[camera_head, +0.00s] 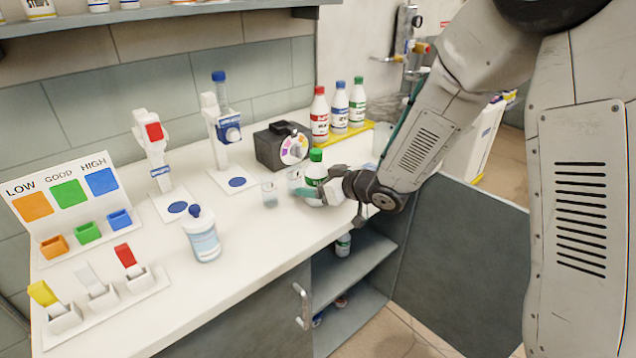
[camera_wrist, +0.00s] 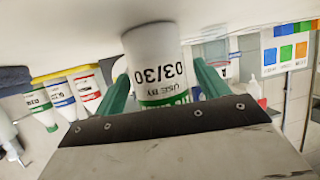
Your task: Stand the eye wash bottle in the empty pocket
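A white bottle with a green cap (camera_head: 316,168) stands on the counter at my gripper (camera_head: 318,190). In the wrist view a white bottle (camera_wrist: 157,62), inverted in the picture and marked "USE BY 03/30", sits between my two teal fingers (camera_wrist: 163,90). A thin gap shows at the right finger; the left finger is very close to the bottle or touching it. I cannot read an eye wash name on it. A yellow tray (camera_head: 374,124) at the back holds red-, blue- and green-capped bottles (camera_head: 340,108).
Two clear cups (camera_head: 269,194) stand left of my gripper. A dark box with a coloured dial (camera_head: 282,147) is behind. A blue-capped bottle (camera_head: 202,240) stands at the front. Another bottle (camera_head: 343,244) is on the shelf below. Coloured bins and stands fill the left.

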